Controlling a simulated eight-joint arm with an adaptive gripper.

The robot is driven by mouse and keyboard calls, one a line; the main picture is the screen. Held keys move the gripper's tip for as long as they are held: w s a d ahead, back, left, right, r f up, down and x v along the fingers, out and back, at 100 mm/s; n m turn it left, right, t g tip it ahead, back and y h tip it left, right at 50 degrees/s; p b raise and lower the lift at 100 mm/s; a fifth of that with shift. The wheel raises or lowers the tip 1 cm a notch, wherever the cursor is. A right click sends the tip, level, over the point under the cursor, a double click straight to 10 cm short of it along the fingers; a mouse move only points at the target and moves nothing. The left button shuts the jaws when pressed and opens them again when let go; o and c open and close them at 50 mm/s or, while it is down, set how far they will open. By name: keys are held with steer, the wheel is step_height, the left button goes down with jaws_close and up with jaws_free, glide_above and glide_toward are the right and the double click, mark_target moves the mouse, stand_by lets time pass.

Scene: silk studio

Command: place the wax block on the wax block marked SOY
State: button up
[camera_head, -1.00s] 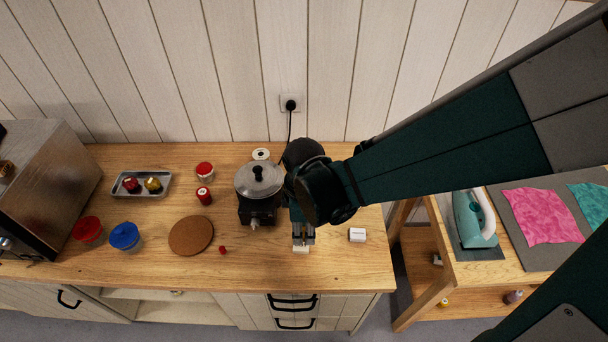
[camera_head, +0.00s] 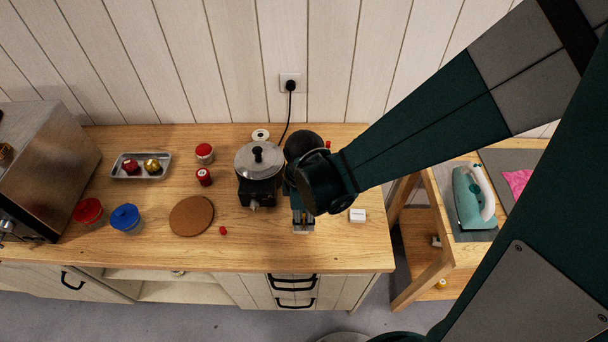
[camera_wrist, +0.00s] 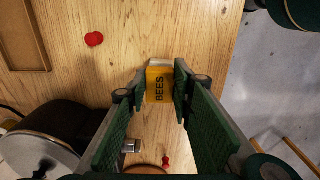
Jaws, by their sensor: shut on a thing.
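My gripper (camera_wrist: 158,98) has its two green fingers on either side of a wax block (camera_wrist: 159,84) with a yellow face marked BEES and a pale end; it is shut on this block. In the head view my gripper (camera_head: 303,228) points down near the counter's front edge. From there I cannot tell whether the held block touches the wood. A small white block (camera_head: 357,215) lies on the counter to the right of my gripper, apart from it. Its marking is too small to read. No SOY marking is readable in either view.
A lidded metal pot (camera_head: 259,163) on a black base stands just left of my gripper. A cork disc (camera_head: 191,215) and a small red piece (camera_head: 223,231) lie further left. The counter (camera_head: 335,248) is clear around the white block. An iron (camera_head: 468,198) stands on the right-hand table.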

mark_target(304, 219)
steer(key=shift+f, duration=0.8)
steer(key=shift+f, duration=0.15)
steer(key=o, duration=0.9)
steer(key=shift+c, duration=0.2)
steer(key=shift+r, duration=0.2)
step_height(304, 219, up, 12)
steer(key=shift+p, duration=0.45)
stand_by(0.6)
